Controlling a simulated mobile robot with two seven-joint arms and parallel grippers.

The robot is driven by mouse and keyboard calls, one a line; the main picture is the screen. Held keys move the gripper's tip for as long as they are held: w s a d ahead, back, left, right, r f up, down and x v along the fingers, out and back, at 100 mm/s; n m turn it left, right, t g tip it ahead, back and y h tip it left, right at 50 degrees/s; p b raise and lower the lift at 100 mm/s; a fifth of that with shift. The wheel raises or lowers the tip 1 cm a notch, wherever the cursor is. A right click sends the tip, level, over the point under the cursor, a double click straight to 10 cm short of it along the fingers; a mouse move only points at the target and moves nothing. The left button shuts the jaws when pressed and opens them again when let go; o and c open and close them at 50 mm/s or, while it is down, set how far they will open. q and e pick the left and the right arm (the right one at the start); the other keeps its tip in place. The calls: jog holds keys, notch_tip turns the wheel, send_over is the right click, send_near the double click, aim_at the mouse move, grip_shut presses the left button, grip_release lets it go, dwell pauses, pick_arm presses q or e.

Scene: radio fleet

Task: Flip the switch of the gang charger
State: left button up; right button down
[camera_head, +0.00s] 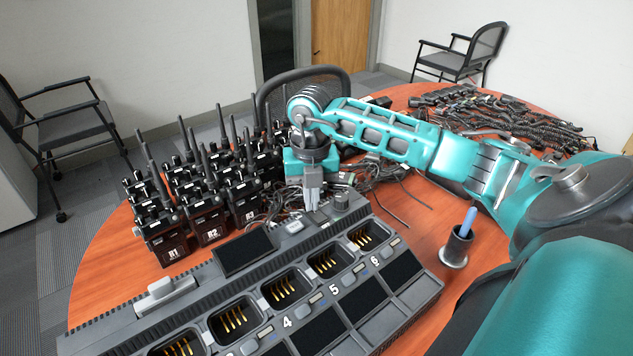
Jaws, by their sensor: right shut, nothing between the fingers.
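The gang charger (255,285) is a large dark grey unit at the front of the table, with a row of empty numbered bays with gold contacts. A light grey raised piece (161,288) sits on its back strip at the left. A small light grey piece (294,227) and a round knob (341,199) sit at the strip's right end. I cannot tell for sure which one is the switch. My right gripper (312,207) points down, shut and empty, over the right end of the strip, between the small piece and the knob. Contact cannot be told. My left gripper is out of view.
Several black radios (205,215) with antennas stand at the left behind the charger. Loose cables (385,172) lie behind the gripper, with coiled-cord microphones (510,120) at the far right. A small dark cup (457,245) holding a blue-handled tool stands right of the charger.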

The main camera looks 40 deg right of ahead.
jog(key=shift+f, duration=0.2)
jog(key=shift+r, duration=0.15)
notch_tip(320, 180, up, 7)
jog(key=p, duration=0.5)
jog(key=shift+p, duration=0.3)
dwell(0.4)
